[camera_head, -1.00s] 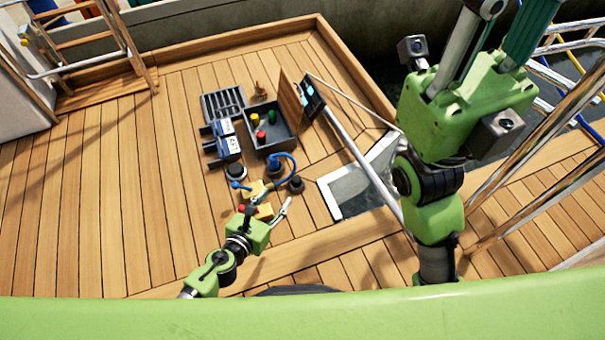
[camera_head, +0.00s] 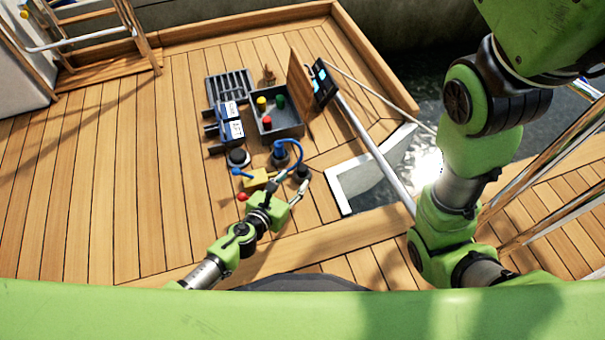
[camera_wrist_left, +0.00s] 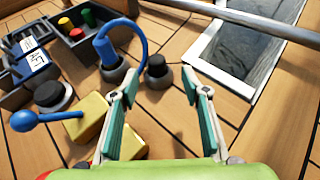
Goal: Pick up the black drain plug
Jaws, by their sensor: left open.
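A small black plug (camera_wrist_left: 157,66) sits upright in a round grey base on the deck, to the right of the blue hose in the left wrist view. In the head view the plug (camera_head: 302,171) is small, just beyond my left gripper (camera_head: 288,187). In the left wrist view my left gripper (camera_wrist_left: 161,80) is open and empty, its teal-padded fingers apart, with the plug showing between and beyond the fingertips. I cannot tell how far the tips are from it. My right arm shows at the right of the head view; its gripper is out of sight.
A blue hose (camera_wrist_left: 104,48) arches left of the plug. A yellow block with a blue-knobbed lever (camera_wrist_left: 85,118) and a black-topped round fitting (camera_wrist_left: 52,96) stand farther left. A grey box (camera_head: 288,130) holds coloured pieces. A white-framed opening (camera_head: 338,184) lies right; the left deck is clear.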

